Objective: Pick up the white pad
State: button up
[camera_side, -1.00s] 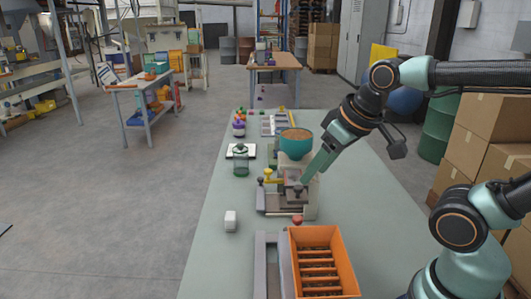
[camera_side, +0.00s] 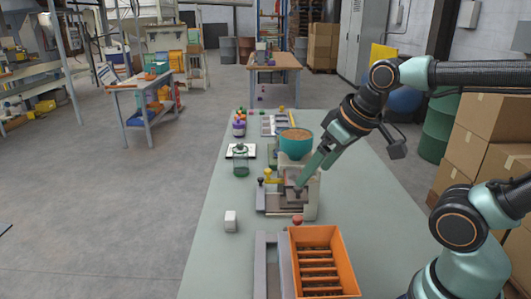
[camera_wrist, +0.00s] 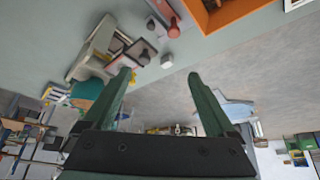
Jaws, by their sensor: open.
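A small white block (camera_side: 231,221), which looks like the white pad, stands on the pale green bench near its left edge. It also shows in the wrist view (camera_wrist: 167,60), beyond the fingertips and between their lines. My gripper (camera_side: 299,186) is at the grey and beige clamp-like machine, to the right of and farther back than the white block. In the wrist view my gripper (camera_wrist: 158,78) has its two green fingers wide apart with nothing between them. I cannot tell in the side view whether a finger touches the machine.
The machine (camera_side: 311,204) with a teal bowl (camera_side: 295,146) stands at mid-bench. An orange slotted bin (camera_side: 343,265) is in front. A green jar (camera_side: 241,166) and a flat white plate (camera_side: 231,152) are behind the block. A red knob (camera_side: 297,220) is near the machine. Bench around the block is clear.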

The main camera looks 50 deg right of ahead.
jog(key=n+g, duration=0.6)
jog(key=n, duration=0.3)
send_over(230, 215)
notch_tip(230, 215, down, 12)
jog(key=f, duration=0.7)
jog(key=shift+w, duration=0.2)
jog(key=shift+s+f, duration=0.2)
jog(key=shift+f, duration=2.45)
jog(key=c, duration=1.4)
